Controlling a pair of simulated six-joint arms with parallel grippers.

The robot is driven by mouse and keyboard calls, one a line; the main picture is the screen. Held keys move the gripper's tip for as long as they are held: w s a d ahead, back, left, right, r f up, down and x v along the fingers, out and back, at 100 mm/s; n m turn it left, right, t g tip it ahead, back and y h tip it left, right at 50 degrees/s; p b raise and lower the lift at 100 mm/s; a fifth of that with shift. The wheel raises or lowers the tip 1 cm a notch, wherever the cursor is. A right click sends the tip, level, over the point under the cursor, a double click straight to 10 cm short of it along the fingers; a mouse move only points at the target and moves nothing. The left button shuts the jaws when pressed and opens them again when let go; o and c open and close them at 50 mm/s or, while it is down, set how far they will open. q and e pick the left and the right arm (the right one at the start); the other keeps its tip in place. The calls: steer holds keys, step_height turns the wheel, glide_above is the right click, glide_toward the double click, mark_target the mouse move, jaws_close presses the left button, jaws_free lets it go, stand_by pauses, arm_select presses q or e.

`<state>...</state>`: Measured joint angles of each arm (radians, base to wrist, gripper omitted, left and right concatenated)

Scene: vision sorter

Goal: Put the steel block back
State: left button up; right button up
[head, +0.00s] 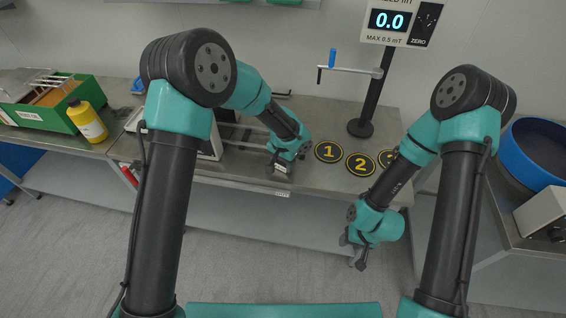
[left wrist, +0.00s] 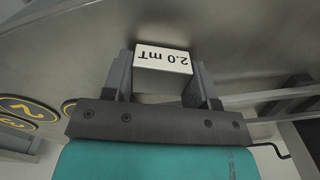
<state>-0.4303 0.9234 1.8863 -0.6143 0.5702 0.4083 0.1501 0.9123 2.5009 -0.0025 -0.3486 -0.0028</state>
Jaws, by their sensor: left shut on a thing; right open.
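A small steel block (left wrist: 162,62) with a white face printed "2.0 mT" sits between the two fingers of my left gripper (left wrist: 163,85) in the left wrist view. The print is upside down there. In the head view my left gripper (head: 280,170) is low over the front part of the steel bench, left of the numbered discs, and the block is small and mostly hidden. I cannot tell whether the block touches the bench. My right gripper (head: 352,252) is open and empty, in front of the bench edge, below disc 2.
Yellow-ringed discs 1 (head: 329,151) and 2 (head: 360,164) lie on the bench (head: 320,112), with a third partly hidden. A black stand (head: 361,127) carries a blue-handled crank and a meter (head: 391,20) reading 0.0. A green crate and yellow bottle (head: 87,121) stand left; a blue round bin (head: 537,155) stands right.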

arm_select(q)
steer(key=shift+f, duration=0.1)
steer(key=o, duration=1.2)
steer(key=shift+o, duration=0.2)
step_height(320, 180, up, 12)
stand_by(0.3)
